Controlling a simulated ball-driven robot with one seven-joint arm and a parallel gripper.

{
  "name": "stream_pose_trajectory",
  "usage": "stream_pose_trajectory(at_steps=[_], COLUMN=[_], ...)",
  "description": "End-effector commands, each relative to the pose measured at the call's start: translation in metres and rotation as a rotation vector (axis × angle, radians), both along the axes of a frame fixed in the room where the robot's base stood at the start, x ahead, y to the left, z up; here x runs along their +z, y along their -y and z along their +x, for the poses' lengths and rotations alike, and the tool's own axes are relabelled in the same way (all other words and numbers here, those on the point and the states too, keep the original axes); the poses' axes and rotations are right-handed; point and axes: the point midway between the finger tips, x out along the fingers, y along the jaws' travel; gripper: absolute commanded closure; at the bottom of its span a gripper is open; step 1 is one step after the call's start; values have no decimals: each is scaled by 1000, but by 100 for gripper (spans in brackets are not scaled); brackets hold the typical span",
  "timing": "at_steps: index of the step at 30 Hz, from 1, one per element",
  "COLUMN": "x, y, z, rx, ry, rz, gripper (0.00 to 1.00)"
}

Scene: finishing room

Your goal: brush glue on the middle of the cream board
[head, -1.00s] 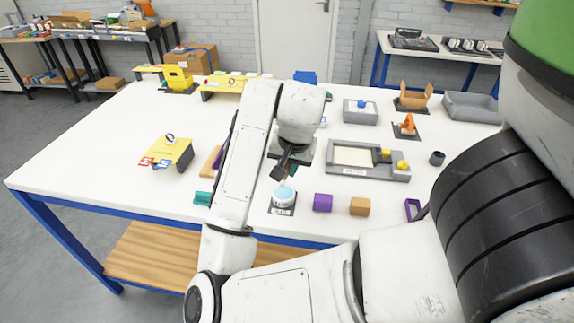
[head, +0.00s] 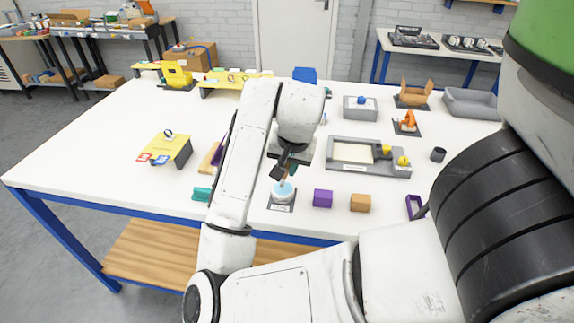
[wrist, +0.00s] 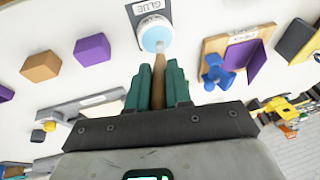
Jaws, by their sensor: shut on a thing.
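The cream board (head: 354,152) lies flat in a grey fixture (head: 340,172) right of centre on the white table in the head view. A glue pot (head: 283,196) with a light blue top stands on a dark mat labelled GLUE; it also shows in the wrist view (wrist: 153,36). My gripper (wrist: 158,72) has teal fingers shut on the wooden handle of a brush (wrist: 159,75). The brush's pale tip is at the pot's top; I cannot tell how deep it reaches. In the head view my gripper (head: 284,171) is just above the pot, apart from the board.
A purple block (head: 322,198) and an orange-brown block (head: 360,203) stand right of the pot. Yellow knobs (head: 403,161) rise at the fixture's right end. A wooden piece with a blue clamp (wrist: 217,73) lies beside the pot. The table's front edge is close.

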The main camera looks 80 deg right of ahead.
Motion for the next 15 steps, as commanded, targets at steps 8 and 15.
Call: stream_pose_trajectory(at_steps=[8, 15], x=[-3, -6], y=[0, 0], z=[0, 0], rx=[0, 0], ry=[0, 0], rz=[0, 0], gripper=[100, 100])
